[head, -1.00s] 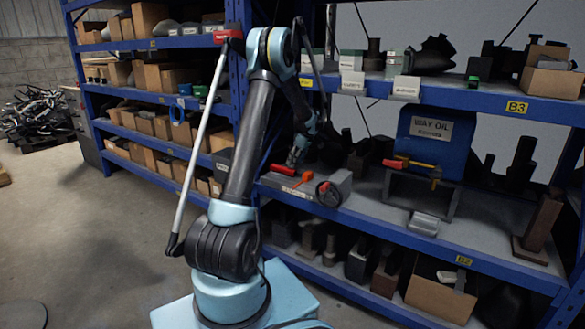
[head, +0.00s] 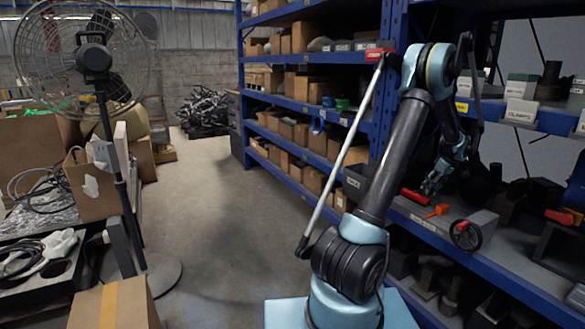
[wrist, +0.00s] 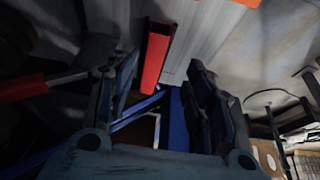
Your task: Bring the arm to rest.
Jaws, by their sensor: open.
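My arm is bent at a high elbow, and its forearm hangs down to the right in the head view. A red bar (wrist: 154,60) shows beyond the fingers there. Whether the gripper touches anything on the shelf cannot be told.
The blue shelf rack (head: 490,265) runs close by my arm, with a grey block with a black handwheel (head: 467,236) near the gripper. A standing fan (head: 93,58) and cluttered tables are at the left. The aisle floor (head: 235,215) is clear.

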